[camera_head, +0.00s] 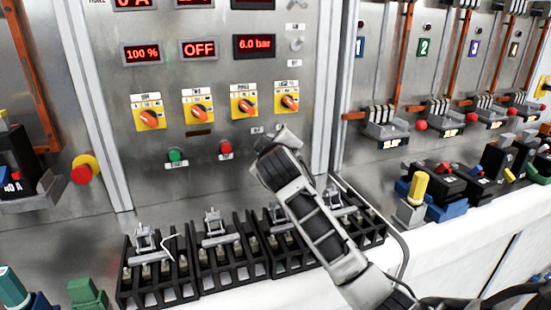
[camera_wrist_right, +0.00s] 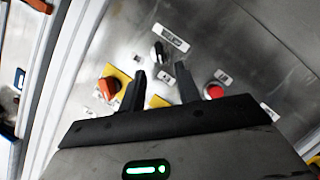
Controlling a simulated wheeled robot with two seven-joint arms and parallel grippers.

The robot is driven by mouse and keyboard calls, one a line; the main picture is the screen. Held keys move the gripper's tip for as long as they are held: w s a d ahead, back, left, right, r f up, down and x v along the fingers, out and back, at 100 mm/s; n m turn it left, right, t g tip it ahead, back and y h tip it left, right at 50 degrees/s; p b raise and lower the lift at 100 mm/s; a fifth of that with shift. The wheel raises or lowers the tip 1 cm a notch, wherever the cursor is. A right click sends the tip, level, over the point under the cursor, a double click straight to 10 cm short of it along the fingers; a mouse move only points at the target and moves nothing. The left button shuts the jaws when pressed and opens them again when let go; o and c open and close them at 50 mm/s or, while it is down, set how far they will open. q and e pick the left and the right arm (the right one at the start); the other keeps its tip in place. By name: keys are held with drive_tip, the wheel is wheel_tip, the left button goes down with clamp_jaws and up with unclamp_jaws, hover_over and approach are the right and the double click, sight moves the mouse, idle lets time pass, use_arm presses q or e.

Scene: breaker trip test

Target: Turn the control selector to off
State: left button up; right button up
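A small black selector knob (camera_wrist_right: 160,52), which looks like the control selector, is on the grey metal panel in the right wrist view, with a long label above it and smaller labels near it. I cannot tell clearly which way its handle points. My right gripper (camera_wrist_right: 162,80) is open, its two dark fingers spread with the knob showing beyond and between their tips; nothing is held. In the head view the right gripper (camera_head: 268,147) is at the panel, right of the red button, and hides the knob. I cannot tell whether it touches. My left gripper is out of view.
A red button (camera_head: 225,148) and a green button (camera_head: 176,155) are left of my gripper. Several orange selectors on yellow plates, including one (camera_head: 245,106), are above. Black terminal blocks (camera_head: 235,262) stand on the bench below. A red "OFF" display (camera_head: 199,48) is higher up.

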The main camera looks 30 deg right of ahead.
use_arm(q)
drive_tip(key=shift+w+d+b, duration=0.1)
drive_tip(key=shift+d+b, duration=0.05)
drive_tip(key=shift+b, duration=0.25)
use_arm(e)
drive_tip(key=v, duration=1)
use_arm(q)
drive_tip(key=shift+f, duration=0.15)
